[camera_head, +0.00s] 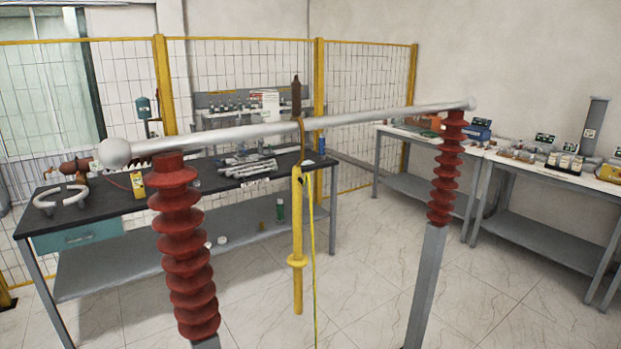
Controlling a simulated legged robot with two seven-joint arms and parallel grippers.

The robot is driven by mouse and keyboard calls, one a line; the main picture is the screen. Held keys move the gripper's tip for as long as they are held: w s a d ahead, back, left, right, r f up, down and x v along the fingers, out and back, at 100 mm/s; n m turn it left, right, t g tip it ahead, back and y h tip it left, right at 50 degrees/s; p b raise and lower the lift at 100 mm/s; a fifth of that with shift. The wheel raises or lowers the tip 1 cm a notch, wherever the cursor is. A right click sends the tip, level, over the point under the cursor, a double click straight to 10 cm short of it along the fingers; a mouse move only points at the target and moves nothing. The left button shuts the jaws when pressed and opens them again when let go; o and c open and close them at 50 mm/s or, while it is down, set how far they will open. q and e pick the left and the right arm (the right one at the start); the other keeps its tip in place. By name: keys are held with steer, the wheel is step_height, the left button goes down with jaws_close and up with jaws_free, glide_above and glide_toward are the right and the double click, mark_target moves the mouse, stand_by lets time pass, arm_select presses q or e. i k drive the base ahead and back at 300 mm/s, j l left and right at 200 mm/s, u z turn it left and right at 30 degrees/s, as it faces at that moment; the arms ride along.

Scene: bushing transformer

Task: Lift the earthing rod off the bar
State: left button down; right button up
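The earthing rod (297,230) is yellow, with a round collar low on its shaft. It hangs upright from the bar by a hook at its top. The hook (301,135) passes around the bar near the middle of its length. A thin yellow cable (314,265) hangs down beside the rod. The silver bar (235,135) runs from a ball end at left to a smaller end at upper right. It rests on two red ribbed insulators, one near left (183,250) and one farther right (445,170). Neither of my grippers shows.
A dark-topped workbench (110,208) with tools stands behind the bar at left. White-topped tables (560,174) with bottles and boxes stand at right. A yellow-framed mesh fence (240,75) closes the back. The tiled floor (360,285) around the rod looks clear.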

mark_target(298, 260)
steer(key=i+l+u, duration=0.4)
steer(key=l, duration=0.15)
steer(key=i+l+u, duration=0.15)
steer(key=l, duration=0.2)
steer(key=i+l+u, duration=0.2)
steer(key=l, duration=0.15)
steer(key=l+u, duration=0.2)
steer(key=l, duration=0.15)
steer(key=i+l+u, duration=0.2)
steer(key=l, duration=0.15)
steer(key=k, duration=0.05)
